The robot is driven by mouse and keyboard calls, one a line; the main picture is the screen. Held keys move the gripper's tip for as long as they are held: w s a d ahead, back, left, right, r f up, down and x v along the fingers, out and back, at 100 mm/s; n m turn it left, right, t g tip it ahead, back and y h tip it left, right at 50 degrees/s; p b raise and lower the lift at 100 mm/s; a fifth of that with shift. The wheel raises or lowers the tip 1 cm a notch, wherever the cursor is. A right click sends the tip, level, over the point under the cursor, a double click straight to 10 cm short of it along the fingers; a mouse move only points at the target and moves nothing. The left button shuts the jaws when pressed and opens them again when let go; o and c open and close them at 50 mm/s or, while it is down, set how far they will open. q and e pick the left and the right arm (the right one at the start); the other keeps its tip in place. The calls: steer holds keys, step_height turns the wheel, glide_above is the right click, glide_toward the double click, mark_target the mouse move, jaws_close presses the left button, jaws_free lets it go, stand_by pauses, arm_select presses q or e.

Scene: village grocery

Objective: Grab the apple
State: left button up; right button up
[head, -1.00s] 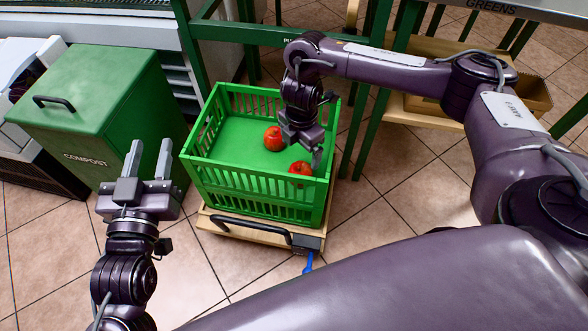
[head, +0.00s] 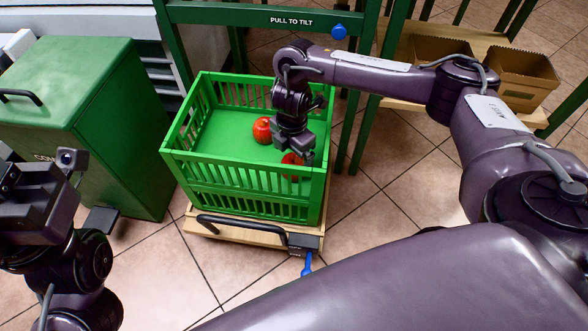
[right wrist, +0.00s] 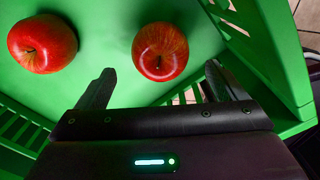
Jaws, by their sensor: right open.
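Two red apples lie on the floor of a green crate (head: 245,202). One apple (head: 263,130) is near the crate's middle; it also shows at upper left in the right wrist view (right wrist: 42,44). The other apple (head: 292,172) is nearer the crate's front right, partly hidden by my right gripper (head: 298,154). In the right wrist view this apple (right wrist: 160,52) appears between the two spread fingertips, with clear gaps on both sides. My right gripper is open, empty and points down into the crate. My left gripper (head: 38,195) is at the left edge, away from the crate; its fingers cannot be made out.
The crate rests on a wooden base with a black handle (head: 243,229). A green compost bin (head: 85,110) stands to the left. Green frame posts (head: 365,100) rise behind and right of the crate. Cardboard boxes (head: 522,75) sit on a low shelf. Tiled floor is clear in front.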

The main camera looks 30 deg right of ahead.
mark_target(294, 160)
steer(key=f+b, duration=0.2)
steer(key=f, duration=0.1)
steer(key=f+b, duration=0.1)
steer(key=shift+d+f, duration=0.2)
steer(key=shift+d, duration=0.1)
steer(key=c, duration=1.2)
